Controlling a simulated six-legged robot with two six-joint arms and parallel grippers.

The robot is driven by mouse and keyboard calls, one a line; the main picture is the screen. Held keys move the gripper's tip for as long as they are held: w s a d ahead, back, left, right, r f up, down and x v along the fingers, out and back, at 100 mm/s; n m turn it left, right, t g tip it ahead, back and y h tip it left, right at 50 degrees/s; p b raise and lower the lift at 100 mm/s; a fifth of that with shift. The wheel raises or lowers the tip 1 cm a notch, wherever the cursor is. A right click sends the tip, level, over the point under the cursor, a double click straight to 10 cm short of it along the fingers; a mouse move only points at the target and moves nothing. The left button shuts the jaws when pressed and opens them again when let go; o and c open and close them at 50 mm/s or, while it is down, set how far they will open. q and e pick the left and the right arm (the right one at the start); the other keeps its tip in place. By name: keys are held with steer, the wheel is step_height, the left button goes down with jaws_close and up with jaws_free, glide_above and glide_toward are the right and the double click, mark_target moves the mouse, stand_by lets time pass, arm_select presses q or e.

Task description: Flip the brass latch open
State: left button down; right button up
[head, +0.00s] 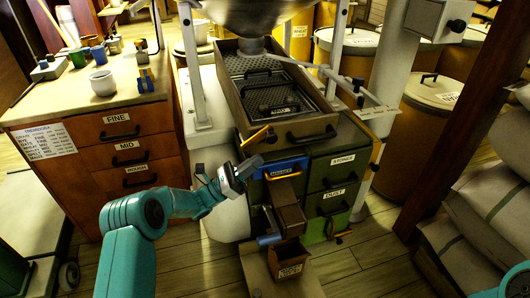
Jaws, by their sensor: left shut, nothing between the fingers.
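A brass-yellow latch bar (256,137) with a dark end sits at the front left corner of the sieve box (330,127), slanting up to the right. A similar yellow bar (376,154) shows at the right side of the green cabinet; I cannot tell for sure which one is the brass latch. My left gripper (249,166) is shut and empty. In the picture its tips are just below the left bar, beside the blue-fronted drawer (286,168); contact is not clear. My right gripper is out of view; only a bit of my right arm shows at the bottom right.
The green cabinet (330,184) has drawers marked STONES and DUST. A brown chute (287,209) leads down to a small bin (289,262). A wooden drawer unit (125,150) stands left, sacks (480,225) and a dark post (455,120) right. Floor in front is partly clear.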

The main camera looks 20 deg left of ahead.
arm_select(q)
steer(key=p+v, duration=0.1)
steer(key=v, duration=1)
steer(key=shift+s+a+f, duration=0.15)
steer(key=shift+f, duration=0.05)
